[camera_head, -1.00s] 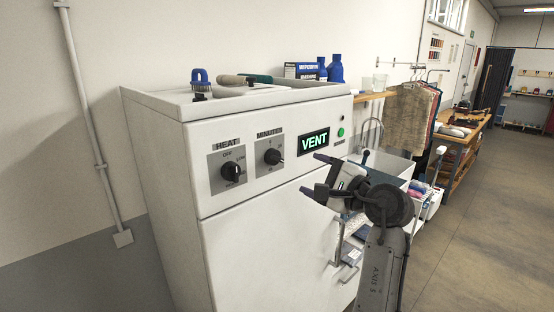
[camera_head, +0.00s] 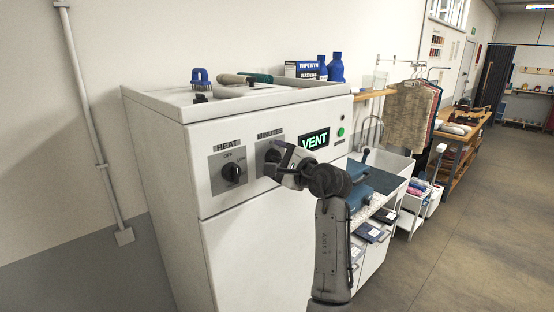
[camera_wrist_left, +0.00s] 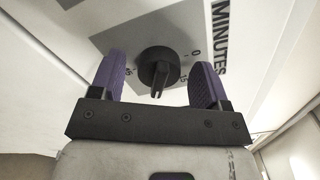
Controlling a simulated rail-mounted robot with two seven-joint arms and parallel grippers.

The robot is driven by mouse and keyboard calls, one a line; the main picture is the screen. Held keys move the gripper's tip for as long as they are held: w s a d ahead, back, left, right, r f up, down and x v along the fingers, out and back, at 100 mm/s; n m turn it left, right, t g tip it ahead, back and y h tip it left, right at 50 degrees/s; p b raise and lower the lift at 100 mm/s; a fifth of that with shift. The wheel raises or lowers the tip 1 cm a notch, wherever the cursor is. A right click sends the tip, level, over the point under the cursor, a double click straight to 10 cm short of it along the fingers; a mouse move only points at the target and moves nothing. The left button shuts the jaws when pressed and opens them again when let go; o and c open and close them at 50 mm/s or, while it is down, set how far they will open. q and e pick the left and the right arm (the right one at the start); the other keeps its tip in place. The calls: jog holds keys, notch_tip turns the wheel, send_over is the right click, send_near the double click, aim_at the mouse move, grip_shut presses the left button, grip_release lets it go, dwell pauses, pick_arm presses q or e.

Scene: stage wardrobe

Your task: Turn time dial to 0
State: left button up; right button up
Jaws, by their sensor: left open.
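The time dial is the black MINUTES knob (camera_wrist_left: 158,66) on the white machine's front panel. In the left wrist view it sits between my two purple fingers, with a gap at each side. Its raised ridge points to the bottom of that picture, between the 15 and 45 marks; the 0 mark (camera_wrist_left: 196,52) is right of the knob. My left gripper (camera_wrist_left: 160,58) is open around the knob. In the head view my left gripper (camera_head: 276,158) is at the MINUTES plate and covers much of the dial. My right gripper is not in view.
The HEAT dial (camera_head: 232,173) is just left of the MINUTES plate. A green-lit VENT display (camera_head: 314,140) and a green button (camera_head: 341,131) are to the right. A trolley stands at right.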

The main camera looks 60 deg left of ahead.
pick_arm(q)
jog(key=c, duration=0.9)
